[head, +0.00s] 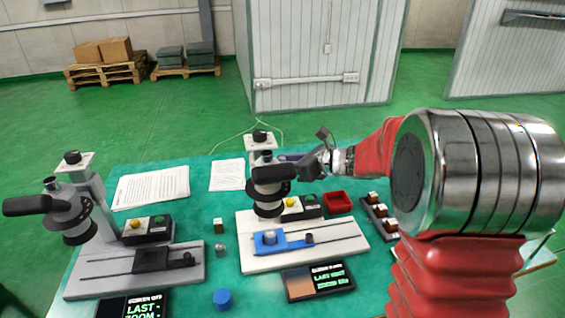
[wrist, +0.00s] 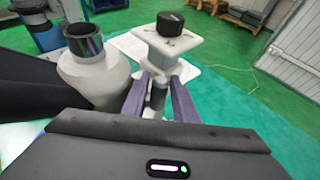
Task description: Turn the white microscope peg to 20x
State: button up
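The white microscope (head: 262,158) stands on the right-hand white base, with a black eyepiece and a black knob (head: 260,136) on its column. In the wrist view its black knob (wrist: 170,22) sits on a white plate with small dark marks, too small to read. Below the plate, a short grey and dark peg (wrist: 158,97) shows between the fingers. My gripper (head: 292,158) reaches in from the right at the column. In the wrist view my gripper (wrist: 160,82) has its two purple fingers apart, one on each side of the peg; contact is unclear.
A grey microscope (head: 68,212) stands at the left of the green table. A red tray (head: 338,203), a dark rack with several blocks (head: 378,218), a blue cylinder (head: 222,298) and a display (head: 318,281) lie around. Paper sheets (head: 152,187) lie behind.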

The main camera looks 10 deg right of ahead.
grip_shut()
jog(key=shift+d, duration=0.1)
dwell(0.4)
